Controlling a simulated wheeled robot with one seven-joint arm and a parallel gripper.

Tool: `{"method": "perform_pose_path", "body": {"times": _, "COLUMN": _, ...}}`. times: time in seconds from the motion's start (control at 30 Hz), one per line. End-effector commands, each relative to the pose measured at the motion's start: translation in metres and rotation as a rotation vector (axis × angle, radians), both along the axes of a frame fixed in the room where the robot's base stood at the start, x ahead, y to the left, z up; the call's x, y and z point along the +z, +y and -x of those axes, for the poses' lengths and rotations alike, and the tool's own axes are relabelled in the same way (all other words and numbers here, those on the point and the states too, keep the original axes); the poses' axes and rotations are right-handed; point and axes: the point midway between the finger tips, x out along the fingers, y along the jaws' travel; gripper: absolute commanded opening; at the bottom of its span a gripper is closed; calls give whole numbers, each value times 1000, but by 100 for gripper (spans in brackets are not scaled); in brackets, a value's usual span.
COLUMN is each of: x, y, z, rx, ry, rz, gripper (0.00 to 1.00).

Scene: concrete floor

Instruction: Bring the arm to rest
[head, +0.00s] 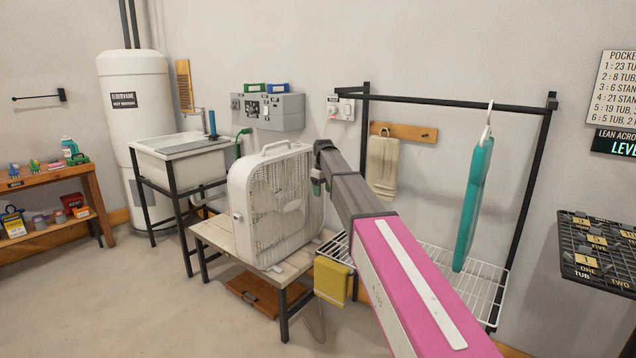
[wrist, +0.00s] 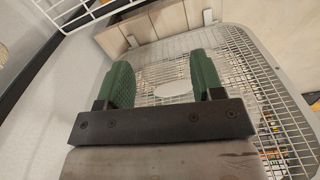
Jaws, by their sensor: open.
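My arm, pink and dark grey, reaches forward from the lower right in the head view. My gripper (head: 318,185) is at its far end, beside the right edge of a white box fan (head: 270,200). In the wrist view, my gripper (wrist: 166,85) shows two green finger pads spread apart with nothing between them. The fan's wire grille (wrist: 240,75) lies beyond the fingers. I cannot tell whether the gripper touches the fan.
The fan stands on a low wooden table (head: 216,237). A black rack (head: 450,104) with a wire shelf (head: 490,275) and a hanging teal item (head: 474,205) stands right. A yellow cloth (head: 332,281) hangs beside the table. Floor at the lower left (head: 130,310) is clear.

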Motion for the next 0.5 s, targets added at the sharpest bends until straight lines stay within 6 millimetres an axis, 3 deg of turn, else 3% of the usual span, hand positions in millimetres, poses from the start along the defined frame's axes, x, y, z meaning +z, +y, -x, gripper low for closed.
{"method": "perform_pose_path", "body": {"times": 0.03, "x": -29, "y": -17, "z": 33, "rx": -42, "ry": 4, "rz": 1, "gripper": 61}}
{"method": "perform_pose_path", "body": {"times": 0.2, "x": -102, "y": -59, "z": 105, "rx": -190, "ry": 2, "rz": 0, "gripper": 61}}
{"method": "perform_pose_path", "body": {"times": 0.5, "x": -205, "y": -123, "z": 252, "rx": -461, "ry": 2, "rz": 0, "gripper": 61}}
